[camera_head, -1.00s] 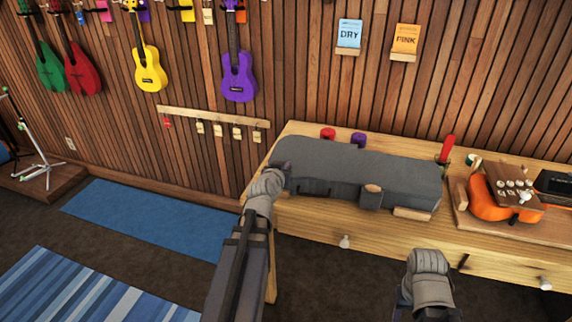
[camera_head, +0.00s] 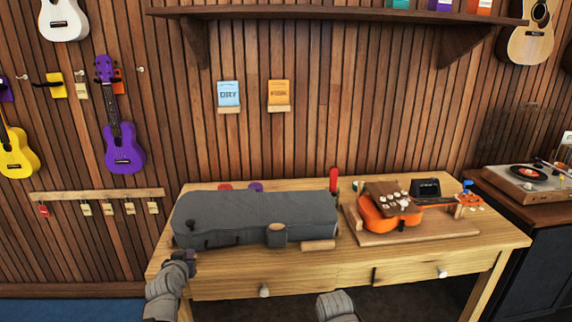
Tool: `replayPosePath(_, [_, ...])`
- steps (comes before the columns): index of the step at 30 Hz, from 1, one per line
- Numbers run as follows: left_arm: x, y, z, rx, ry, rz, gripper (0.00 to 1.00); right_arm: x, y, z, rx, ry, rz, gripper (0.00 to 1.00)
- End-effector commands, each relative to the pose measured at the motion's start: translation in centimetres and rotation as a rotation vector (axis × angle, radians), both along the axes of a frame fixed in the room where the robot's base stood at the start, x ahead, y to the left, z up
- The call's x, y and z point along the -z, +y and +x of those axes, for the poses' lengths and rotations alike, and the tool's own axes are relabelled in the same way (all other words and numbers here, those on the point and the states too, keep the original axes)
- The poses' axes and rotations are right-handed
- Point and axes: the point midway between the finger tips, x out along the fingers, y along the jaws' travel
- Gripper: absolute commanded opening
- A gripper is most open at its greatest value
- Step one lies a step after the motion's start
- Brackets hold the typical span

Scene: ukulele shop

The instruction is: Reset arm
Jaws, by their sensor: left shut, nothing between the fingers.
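My left gripper (camera_head: 184,257) is shut and empty. It is at the front left corner of the wooden workbench (camera_head: 222,285), just in front of the left end of the grey ukulele case (camera_head: 255,212). I cannot tell whether it touches the bench. My right arm (camera_head: 338,306) shows only as a grey part at the bottom edge, in front of the bench. Its fingers are not visible. The grey case lies closed on the left half of the bench.
An orange ukulele (camera_head: 384,220) lies on a wooden board (camera_head: 420,234) at the bench's right. A red upright object (camera_head: 333,180) stands behind the case. A record player (camera_head: 528,180) sits on a dark cabinet at the far right. A shelf (camera_head: 330,13) spans the wall above.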

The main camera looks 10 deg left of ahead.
Motion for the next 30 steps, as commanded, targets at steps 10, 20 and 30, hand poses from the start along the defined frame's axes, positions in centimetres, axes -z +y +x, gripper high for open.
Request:
replayPosePath(10, [3.6, -20.7, -4.2, 0.366, 0.56, -0.058, 0.0, -5.9, 0.0, 0.0, 0.0, 0.0, 0.0, 0.5])
replayPosePath(20, [3.5, -30.2, -16.1, 0.445, 1.103, 0.087, 0.0, -9.9, 0.0, 0.0, 0.001, 0.0, 0.0, 0.5])
replayPosePath(30, [2.8, -31.2, -19.6, 0.417, 1.24, 0.155, 0.0, -10.6, 0.0, 0.0, 0.001, 0.0, 0.0, 0.5])
